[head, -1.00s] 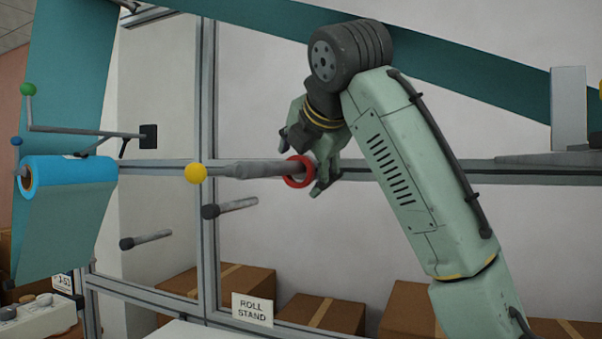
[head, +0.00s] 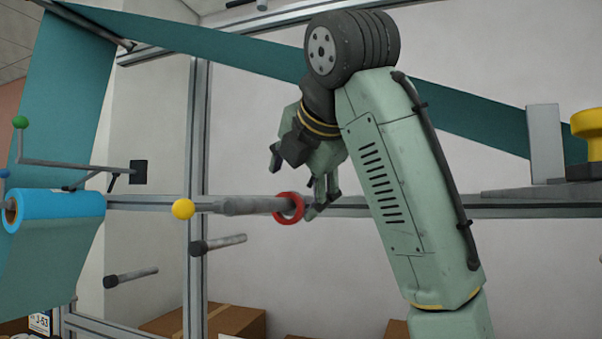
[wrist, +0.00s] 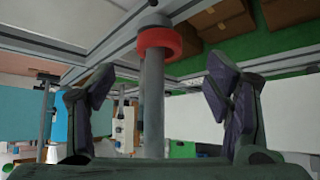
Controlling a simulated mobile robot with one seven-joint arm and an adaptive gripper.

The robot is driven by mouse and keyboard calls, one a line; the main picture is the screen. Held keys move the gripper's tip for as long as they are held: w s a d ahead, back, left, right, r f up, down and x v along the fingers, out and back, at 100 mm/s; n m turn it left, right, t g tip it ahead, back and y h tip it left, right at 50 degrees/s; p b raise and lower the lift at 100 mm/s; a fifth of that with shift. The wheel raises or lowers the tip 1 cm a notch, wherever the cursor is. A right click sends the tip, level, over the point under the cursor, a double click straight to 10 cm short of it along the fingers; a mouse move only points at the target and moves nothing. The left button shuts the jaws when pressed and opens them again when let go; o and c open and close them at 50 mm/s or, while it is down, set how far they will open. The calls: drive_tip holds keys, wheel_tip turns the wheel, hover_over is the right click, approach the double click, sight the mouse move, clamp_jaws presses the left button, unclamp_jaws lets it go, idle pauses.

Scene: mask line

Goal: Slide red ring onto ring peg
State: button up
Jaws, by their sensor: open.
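The red ring (head: 288,208) sits around the grey peg (head: 240,207), near the peg's right end in the head view. In the wrist view the red ring (wrist: 158,42) encircles the upper part of the grey shaft (wrist: 152,105), which runs down between my fingers. My gripper (head: 291,186) is open, just above and right of the ring in the head view. In the wrist view my open gripper (wrist: 158,85) has one finger on each side of the shaft, apart from it and from the ring. The shaft's lower end is hidden by my gripper's palm.
A yellow ball (head: 183,209) shows at the left end of the peg's line. Two short dark-tipped rods (head: 218,244) (head: 131,277) stick out below it. A blue roll (head: 55,209) hangs at left. Cardboard boxes (head: 236,322) stand below.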

sight(287, 199)
drive_tip(key=p+x, duration=0.1)
drive_tip(key=x, duration=0.7)
drive_tip(key=shift+w+a, duration=0.1)
drive_tip(key=shift+w, duration=0.05)
drive_tip(key=shift+c, duration=0.4)
drive_tip(key=c, duration=1.1)
drive_tip(key=shift+s+a+r, duration=0.1)
drive_tip(key=shift+s+r, duration=0.1)
drive_tip(key=shift+r, duration=0.25)
